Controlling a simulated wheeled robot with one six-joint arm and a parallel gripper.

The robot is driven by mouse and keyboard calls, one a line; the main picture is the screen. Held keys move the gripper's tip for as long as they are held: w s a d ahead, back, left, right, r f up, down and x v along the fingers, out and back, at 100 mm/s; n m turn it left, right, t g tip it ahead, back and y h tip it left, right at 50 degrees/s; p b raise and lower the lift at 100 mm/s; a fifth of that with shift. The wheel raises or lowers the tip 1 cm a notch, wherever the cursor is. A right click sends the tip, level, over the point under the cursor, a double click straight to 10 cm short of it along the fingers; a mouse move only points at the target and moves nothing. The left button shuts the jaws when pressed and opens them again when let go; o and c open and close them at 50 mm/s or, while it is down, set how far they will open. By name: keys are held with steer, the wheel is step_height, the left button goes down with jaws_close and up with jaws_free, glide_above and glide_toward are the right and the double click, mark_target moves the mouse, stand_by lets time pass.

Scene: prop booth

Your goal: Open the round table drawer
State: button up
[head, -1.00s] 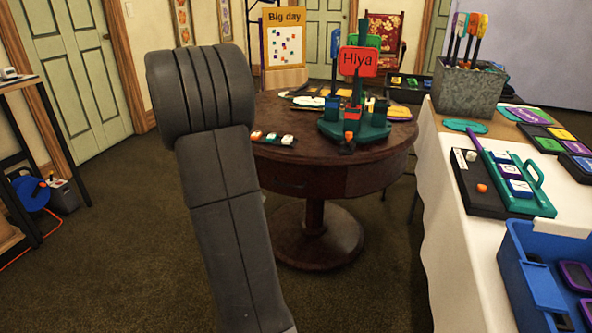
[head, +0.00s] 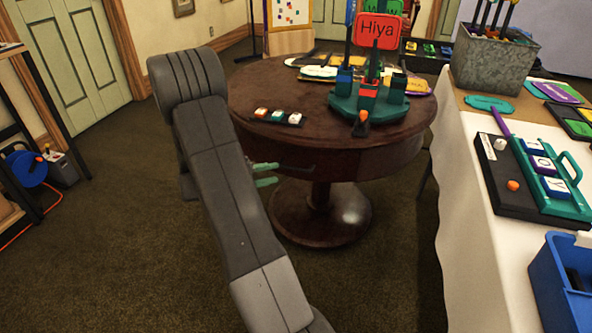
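The round table (head: 245,100) is dark brown wood on a single pedestal, in the middle of the head view. Its drawer front (head: 345,165) lies in the curved apron under the top and looks flush; its left part is hidden behind my arm. My gripper (head: 278,174) shows two green fingers, apart, one above the other, just right of my forearm and close in front of the apron. A thin dark piece beside the upper finger may be a fingertip or a handle; I cannot tell. No clear contact with the table shows.
On the table stand a red "Hiya" sign (head: 379,30) on a green base (head: 345,105) and a small block strip (head: 278,117). A white-clothed table (head: 470,230) with a blue bin (head: 560,285) is at right. Carpet (head: 130,240) is clear at left and in front.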

mark_target(293, 169)
steer(key=b+x, duration=0.1)
steer(key=x, duration=0.7)
steer(key=shift+w+d, duration=0.15)
steer(key=shift+d, duration=0.2)
jaws_close()
